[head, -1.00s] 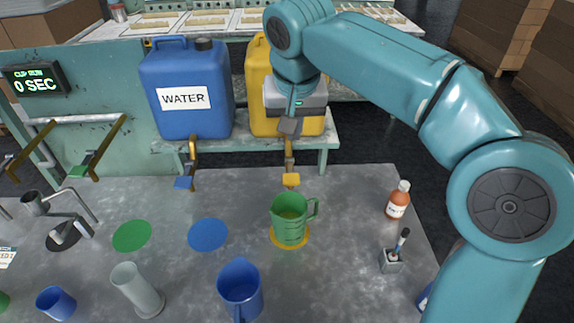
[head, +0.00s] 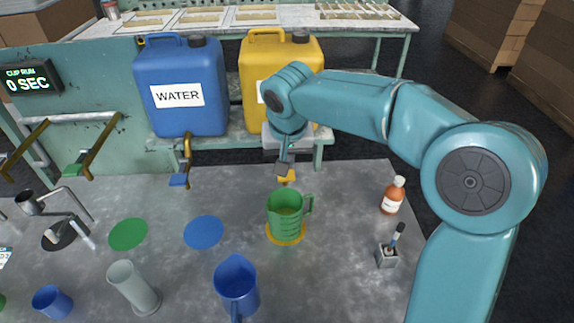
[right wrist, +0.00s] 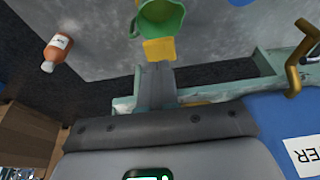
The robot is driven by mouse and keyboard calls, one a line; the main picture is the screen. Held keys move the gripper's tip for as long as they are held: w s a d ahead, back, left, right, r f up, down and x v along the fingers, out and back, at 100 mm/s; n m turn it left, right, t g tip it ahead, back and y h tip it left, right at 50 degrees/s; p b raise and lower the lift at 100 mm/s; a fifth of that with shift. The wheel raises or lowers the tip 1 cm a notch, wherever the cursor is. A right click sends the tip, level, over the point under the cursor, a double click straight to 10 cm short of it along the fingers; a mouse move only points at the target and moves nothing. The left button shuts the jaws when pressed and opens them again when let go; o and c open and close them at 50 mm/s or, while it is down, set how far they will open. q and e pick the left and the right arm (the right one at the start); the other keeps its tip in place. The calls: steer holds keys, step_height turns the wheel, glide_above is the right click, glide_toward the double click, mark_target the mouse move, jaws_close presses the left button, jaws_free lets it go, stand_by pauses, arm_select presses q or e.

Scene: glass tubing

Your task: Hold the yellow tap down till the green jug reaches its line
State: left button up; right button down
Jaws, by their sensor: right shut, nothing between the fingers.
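The green jug (head: 285,218) stands upright on a yellow disc (head: 301,240) on the grey bench. Its fill level and line cannot be made out. The yellow tap's paddle (head: 288,177) sits just behind and above the jug, below the yellow canister (head: 254,75). My right gripper (head: 284,168) is shut and empty, fingers pointing down right over the paddle and partly hiding the tap. In the right wrist view the fingertips (right wrist: 157,66) meet the edge of the yellow paddle (right wrist: 159,50); I cannot tell whether they press it. The jug (right wrist: 161,17) shows beyond. My left gripper is out of view.
A blue WATER canister (head: 183,100) with a blue tap (head: 179,180) stands to the left. A blue jug (head: 237,285), a clear cylinder (head: 133,287) and a brown bottle (head: 392,196) stand on the bench. The display (head: 27,78) reads 0 SEC.

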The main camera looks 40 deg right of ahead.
steer(key=shift+f, duration=1.2)
